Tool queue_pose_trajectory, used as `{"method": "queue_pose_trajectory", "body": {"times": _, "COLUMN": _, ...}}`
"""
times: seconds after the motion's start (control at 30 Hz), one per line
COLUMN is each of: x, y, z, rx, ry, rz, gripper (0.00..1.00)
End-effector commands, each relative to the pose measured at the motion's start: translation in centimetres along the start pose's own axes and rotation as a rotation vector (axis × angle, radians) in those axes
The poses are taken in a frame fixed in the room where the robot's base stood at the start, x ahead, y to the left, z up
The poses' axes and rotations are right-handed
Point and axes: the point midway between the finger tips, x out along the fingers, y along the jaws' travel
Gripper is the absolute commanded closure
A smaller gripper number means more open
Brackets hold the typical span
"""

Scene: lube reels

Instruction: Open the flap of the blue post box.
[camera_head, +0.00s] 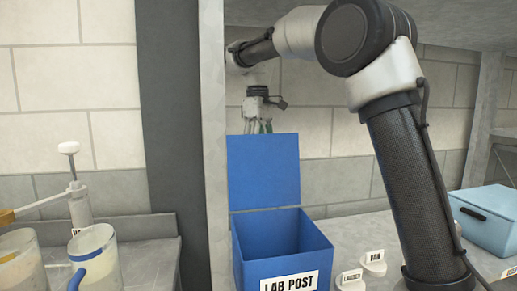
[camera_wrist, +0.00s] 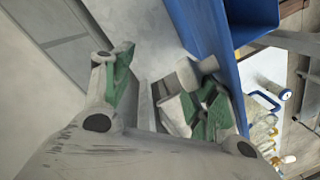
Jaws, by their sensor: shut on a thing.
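The blue post box (camera_head: 282,245), labelled LAB POST on its front, stands on the worktop with its top open. Its flap (camera_head: 263,172) stands about upright at the back edge, and the dark inside of the box shows. My gripper (camera_head: 259,127) is at the flap's top edge, on its far side, pointing down. The flap hides the fingertips in the head view. In the wrist view my gripper (camera_wrist: 160,95) has green-padded fingers close beside the blue flap (camera_wrist: 213,60). It is shut on the flap, but the exact contact is hard to see.
A tiled wall is close behind my gripper, and a pale upright post (camera_head: 212,140) is left of the box. Small labelled white pieces (camera_head: 374,264) stand to the right, with a light blue case (camera_head: 487,213) beyond. Clear jars (camera_head: 95,258) are at left.

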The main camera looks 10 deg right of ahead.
Motion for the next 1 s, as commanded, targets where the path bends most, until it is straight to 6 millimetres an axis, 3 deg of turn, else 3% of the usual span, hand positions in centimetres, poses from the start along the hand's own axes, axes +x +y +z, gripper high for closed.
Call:
{"method": "queue_pose_trajectory", "body": {"times": 0.23, "x": -1.3, "y": 0.3, "z": 0.2, "rx": 0.003, "ry": 0.0, "rz": 0.008, "gripper": 0.52}}
{"method": "queue_pose_trajectory", "body": {"times": 0.6, "x": -7.0, "y": 0.1, "z": 0.0, "rx": 0.003, "ry": -0.001, "rz": 0.004, "gripper": 0.52}}
{"method": "queue_pose_trajectory", "body": {"times": 1.0, "x": -7.5, "y": 0.0, "z": 0.0, "rx": 0.001, "ry": -0.001, "rz": 0.002, "gripper": 0.52}}
